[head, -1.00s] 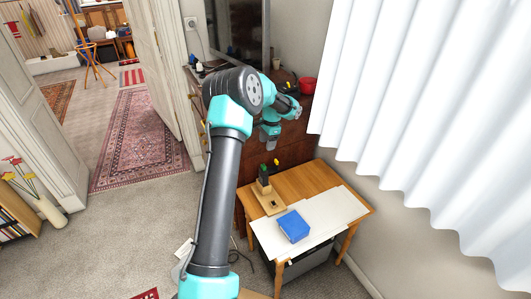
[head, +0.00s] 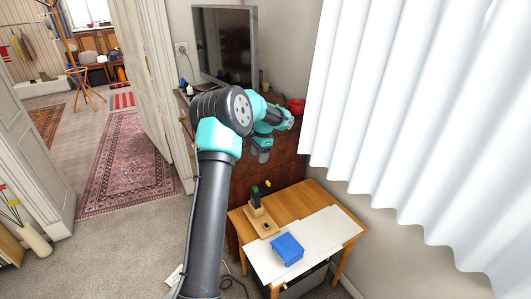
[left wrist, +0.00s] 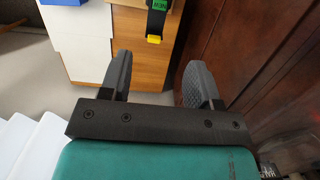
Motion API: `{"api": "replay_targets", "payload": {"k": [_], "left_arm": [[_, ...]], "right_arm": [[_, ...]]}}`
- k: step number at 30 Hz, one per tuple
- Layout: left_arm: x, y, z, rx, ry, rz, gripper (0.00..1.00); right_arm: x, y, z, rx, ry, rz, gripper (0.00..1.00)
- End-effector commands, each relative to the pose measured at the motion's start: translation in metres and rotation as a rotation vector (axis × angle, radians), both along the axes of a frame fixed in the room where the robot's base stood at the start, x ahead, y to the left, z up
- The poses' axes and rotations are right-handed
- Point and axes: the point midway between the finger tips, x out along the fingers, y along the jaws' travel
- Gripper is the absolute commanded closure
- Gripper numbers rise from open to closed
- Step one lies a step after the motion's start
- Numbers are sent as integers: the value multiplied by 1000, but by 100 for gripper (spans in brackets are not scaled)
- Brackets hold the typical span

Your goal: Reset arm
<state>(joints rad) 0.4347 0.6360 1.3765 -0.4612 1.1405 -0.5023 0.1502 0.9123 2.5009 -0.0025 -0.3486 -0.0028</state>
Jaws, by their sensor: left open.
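My left arm (head: 210,220) reaches up through the middle of the head view and bends to the right at its top. Its gripper (head: 262,155) hangs in front of the dark wooden dresser, above and behind the small table. In the left wrist view the gripper (left wrist: 158,64) is open with nothing between its fingers. The table and a dark device with a yellow tip (left wrist: 155,25) lie beyond the fingers. My right gripper is not in view.
The small wooden table (head: 312,192) holds a white sheet (head: 325,232), a blue box (head: 287,249) and a wooden stand (head: 262,222). The dresser (head: 290,170) and white curtain (head: 400,110) bound the right side. Open carpet (head: 130,240) lies to the left.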

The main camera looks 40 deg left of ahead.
Motion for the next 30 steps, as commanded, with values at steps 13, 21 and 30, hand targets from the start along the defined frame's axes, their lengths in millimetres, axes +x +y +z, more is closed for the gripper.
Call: {"api": "replay_targets", "payload": {"k": [13, 21, 30], "left_arm": [[7, -42, -45, -51, -31, -5, 43], [-3, -158, -145, -188, -102, 40, 43], [-72, -295, -232, -326, -140, 189, 43]], "right_arm": [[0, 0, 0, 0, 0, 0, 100], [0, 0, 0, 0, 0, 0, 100], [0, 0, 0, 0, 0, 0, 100]]}}
